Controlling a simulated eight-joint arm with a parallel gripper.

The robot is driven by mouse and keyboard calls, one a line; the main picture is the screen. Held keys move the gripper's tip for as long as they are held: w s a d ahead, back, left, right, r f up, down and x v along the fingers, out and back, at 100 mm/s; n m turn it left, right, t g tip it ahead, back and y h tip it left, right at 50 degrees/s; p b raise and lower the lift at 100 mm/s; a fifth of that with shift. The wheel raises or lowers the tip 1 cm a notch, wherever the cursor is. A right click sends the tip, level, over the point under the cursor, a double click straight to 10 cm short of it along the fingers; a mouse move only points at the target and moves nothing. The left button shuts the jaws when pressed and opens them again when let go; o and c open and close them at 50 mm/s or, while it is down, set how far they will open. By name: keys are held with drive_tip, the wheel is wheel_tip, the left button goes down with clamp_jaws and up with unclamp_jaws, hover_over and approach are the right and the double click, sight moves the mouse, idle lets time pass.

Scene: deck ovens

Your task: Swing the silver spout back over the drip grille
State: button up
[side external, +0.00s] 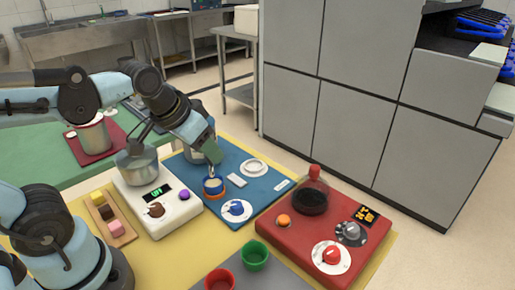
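My gripper (212,160) is low over the blue board (262,196), just above a blue piece with an orange ring (213,187). Its fingers are small and partly hidden, so I cannot tell whether they are open or shut or touch anything. A silver-grey cylinder (197,150) stands partly behind my gripper at the board's far left. I cannot make out the silver spout clearly; it may be hidden by my gripper. The drip grille is not clearly identifiable either. A pale rectangle (237,181) and a white ring (254,167) lie on the board, right of my gripper.
A white unit (176,222) with a green display and a metal pot (137,166) stands left. A red unit (268,226) with a dark-filled dome (312,194) stands right. Red (220,279) and green (254,255) cups are in front. Grey cabinets (345,120) rise behind.

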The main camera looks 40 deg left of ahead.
drive_tip(key=shift+o, duration=0.4)
drive_tip(key=w+a+r+n+g, duration=0.1)
drive_tip(key=w+a+r+g, duration=0.2)
drive_tip(key=a+r+g, duration=0.1)
drive_tip(key=shift+w+a+r+g, duration=0.15)
drive_tip(key=shift+w+r+g, duration=0.3)
drive_tip(key=shift+r, duration=0.5)
drive_tip(key=shift+g, duration=0.55)
drive_tip(key=f, duration=1.1)
drive_tip(key=shift+w+a+f, duration=0.15)
drive_tip(key=shift+a+f, duration=0.05)
drive_tip(key=shift+a, duration=0.2)
clamp_jaws()
